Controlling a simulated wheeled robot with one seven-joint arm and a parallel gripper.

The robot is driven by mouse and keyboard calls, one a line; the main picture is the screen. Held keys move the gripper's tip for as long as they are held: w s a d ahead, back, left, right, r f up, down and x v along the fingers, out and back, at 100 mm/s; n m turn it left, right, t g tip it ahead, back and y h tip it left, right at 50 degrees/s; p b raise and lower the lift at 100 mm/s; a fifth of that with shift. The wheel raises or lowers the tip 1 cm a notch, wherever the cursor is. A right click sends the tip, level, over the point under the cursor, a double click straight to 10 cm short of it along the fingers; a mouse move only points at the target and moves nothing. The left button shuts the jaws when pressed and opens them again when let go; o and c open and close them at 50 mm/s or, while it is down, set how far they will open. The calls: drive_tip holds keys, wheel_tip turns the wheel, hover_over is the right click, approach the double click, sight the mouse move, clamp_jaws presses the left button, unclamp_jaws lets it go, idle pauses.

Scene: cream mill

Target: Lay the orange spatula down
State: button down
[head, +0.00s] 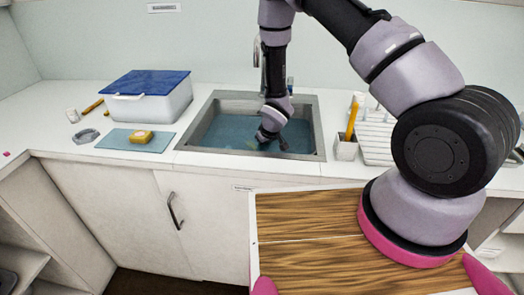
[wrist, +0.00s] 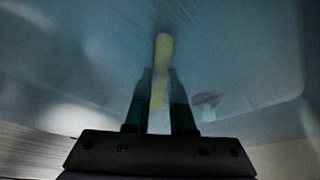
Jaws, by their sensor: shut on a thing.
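My gripper (head: 276,137) reaches down into the sink basin (head: 214,128), at or under the bluish water. In the wrist view my gripper (wrist: 158,90) is shut on a long, narrow, yellowish piece, which I take to be the orange spatula (wrist: 162,52). It sticks out beyond the fingertips, and its colour is dulled by the blue tint. In the head view the held piece is mostly hidden by my gripper and the water. I cannot tell whether its far end touches the basin.
A holder (head: 346,150) with an orange-yellow handle (head: 352,117) stands right of the sink, beside a white rack (head: 377,140). A small pale shape (wrist: 205,100) shows in the basin.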

drive_tip(key=shift+f, duration=0.3)
drive_tip(key=c, duration=0.7)
unclamp_jaws()
